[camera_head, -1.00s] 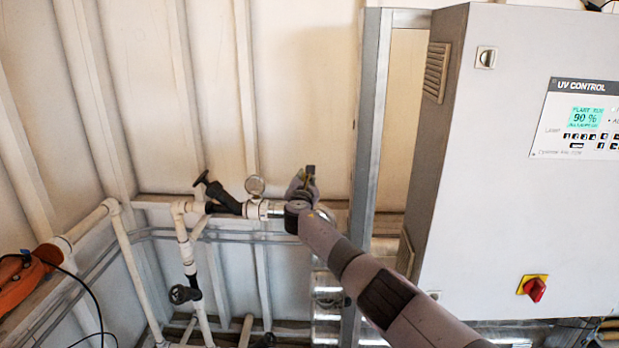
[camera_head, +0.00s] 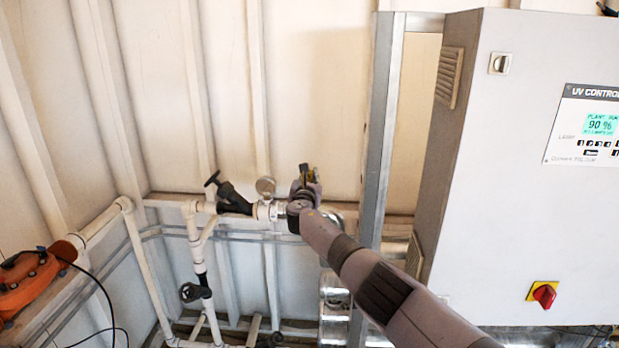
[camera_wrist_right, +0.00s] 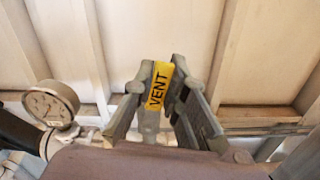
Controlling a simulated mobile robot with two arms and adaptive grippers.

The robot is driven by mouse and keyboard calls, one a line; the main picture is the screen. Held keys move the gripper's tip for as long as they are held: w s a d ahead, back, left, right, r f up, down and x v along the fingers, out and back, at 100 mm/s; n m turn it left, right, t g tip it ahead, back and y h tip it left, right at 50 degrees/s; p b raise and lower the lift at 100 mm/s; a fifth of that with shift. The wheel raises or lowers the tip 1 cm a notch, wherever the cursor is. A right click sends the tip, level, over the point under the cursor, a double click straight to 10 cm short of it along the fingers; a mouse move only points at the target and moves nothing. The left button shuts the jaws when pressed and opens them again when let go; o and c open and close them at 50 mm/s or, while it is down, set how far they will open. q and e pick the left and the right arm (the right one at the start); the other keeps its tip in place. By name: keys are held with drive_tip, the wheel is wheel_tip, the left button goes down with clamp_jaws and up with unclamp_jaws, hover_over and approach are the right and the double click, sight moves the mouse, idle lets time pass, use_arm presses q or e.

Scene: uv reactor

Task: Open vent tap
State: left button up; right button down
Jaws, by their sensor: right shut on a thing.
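The vent tap has a yellow handle marked VENT (camera_wrist_right: 159,86), seen in the right wrist view between the fingers of my right gripper (camera_wrist_right: 160,95). The fingers are shut on this handle. In the head view the right gripper (camera_head: 307,180) is at the pipe to the right of the round gauge, and a small yellow piece of the handle (camera_head: 314,172) shows at its fingertips. The tap's body is mostly hidden behind my gripper and wrist. My left gripper is not in view.
A pressure gauge (camera_wrist_right: 50,103) sits just left of the right gripper. A black-handled valve (camera_head: 228,196) is further left on the white pipe. The grey UV control cabinet (camera_head: 520,200) and a metal post (camera_head: 378,130) stand to the right. An orange device (camera_head: 30,285) is at far left.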

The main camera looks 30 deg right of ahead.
drive_tip(key=shift+f, duration=0.1)
drive_tip(key=c, duration=1.6)
unclamp_jaws()
drive_tip(key=shift+s, duration=0.1)
drive_tip(key=shift+s+a, duration=0.35)
drive_tip(key=shift+v, duration=5.4)
drive_tip(key=shift+s+d+f, duration=0.1)
drive_tip(key=shift+d, duration=0.05)
